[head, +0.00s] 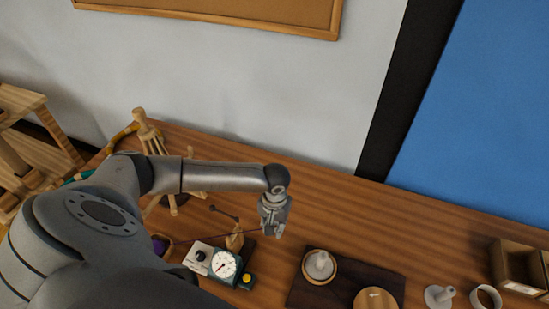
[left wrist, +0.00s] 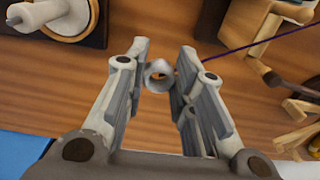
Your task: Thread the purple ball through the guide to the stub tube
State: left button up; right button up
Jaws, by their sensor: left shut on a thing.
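The purple ball (head: 160,246) sits at the lower left in the head view, partly hidden by my arm. A thin purple thread (left wrist: 250,45) runs from it toward my left gripper (head: 273,226). In the left wrist view the left gripper (left wrist: 160,72) is shut on a small grey ring (left wrist: 158,75) between its fingertips, and the thread runs behind one finger toward it. The thread crosses a small wooden piece (head: 235,240), perhaps the guide; I cannot tell whether it passes through. A grey stub on a round base (head: 440,296) may be the stub tube. My right gripper is not in view.
A dial box (head: 224,265) stands below the gripper. A dark board (head: 340,288) with round wooden pieces lies to its right. A white ring (head: 486,297) and wooden box (head: 520,268) are far right. Bare table lies behind the board.

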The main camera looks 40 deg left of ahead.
pick_arm(q)
jog(key=shift+d+b, duration=0.55)
jog(key=shift+d, duration=0.75)
jog(key=b, duration=0.7)
send_over(323, 257)
jog(key=shift+a+f, duration=0.1)
jog(key=shift+f, duration=0.15)
jog(key=shift+f+p, duration=0.25)
jog(key=shift+p, duration=0.25)
jog(key=shift+f, duration=0.9)
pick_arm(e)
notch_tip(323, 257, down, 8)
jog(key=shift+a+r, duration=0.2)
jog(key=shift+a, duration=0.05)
